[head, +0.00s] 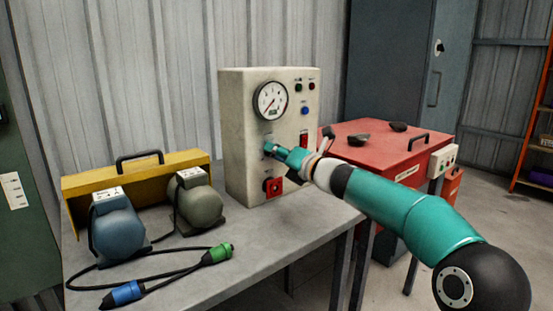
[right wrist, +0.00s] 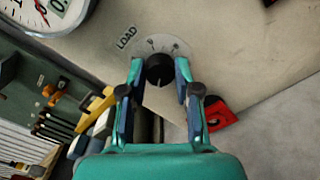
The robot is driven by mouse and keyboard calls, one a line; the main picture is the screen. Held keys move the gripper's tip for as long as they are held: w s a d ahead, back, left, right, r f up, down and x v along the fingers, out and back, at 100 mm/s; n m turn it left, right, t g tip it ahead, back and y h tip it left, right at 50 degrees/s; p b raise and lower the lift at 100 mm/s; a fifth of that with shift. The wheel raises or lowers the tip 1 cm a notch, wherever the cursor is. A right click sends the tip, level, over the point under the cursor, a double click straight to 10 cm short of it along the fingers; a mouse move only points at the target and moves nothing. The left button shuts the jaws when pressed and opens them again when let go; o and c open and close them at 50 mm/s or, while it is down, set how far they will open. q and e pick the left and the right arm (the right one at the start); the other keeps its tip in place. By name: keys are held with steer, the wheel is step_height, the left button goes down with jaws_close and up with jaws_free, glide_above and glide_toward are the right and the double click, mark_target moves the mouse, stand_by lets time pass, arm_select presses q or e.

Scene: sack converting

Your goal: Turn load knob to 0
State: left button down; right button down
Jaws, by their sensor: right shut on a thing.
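The load knob (right wrist: 159,70) is a black round knob on a grey dial plate marked LOAD, on the front of a cream control box (head: 241,140). My right gripper (right wrist: 159,76) has its two fingers on either side of the knob and is shut on it. In the head view my right gripper (head: 272,149) reaches the box front below the gauge and hides the knob. The dial's markings are small, and I cannot tell which one the knob points to. My left gripper is not in view.
A round gauge (head: 271,101) sits above the knob and a red switch (head: 273,187) below it. Two motors (head: 118,232) (head: 196,203), a cable and a yellow cover (head: 90,187) are on the bench left. A red cabinet (head: 375,150) stands at right.

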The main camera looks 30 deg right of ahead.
steer(key=shift+w+a+f+n, duration=0.15)
steer(key=shift+f+n, duration=0.3)
steer(key=shift+n, duration=0.45)
steer(key=shift+b, duration=0.3)
steer(key=c, duration=0.9)
jaws_free()
steer(key=shift+r, duration=0.1)
steer(key=shift+o, duration=0.4)
steer(key=shift+r, duration=0.15)
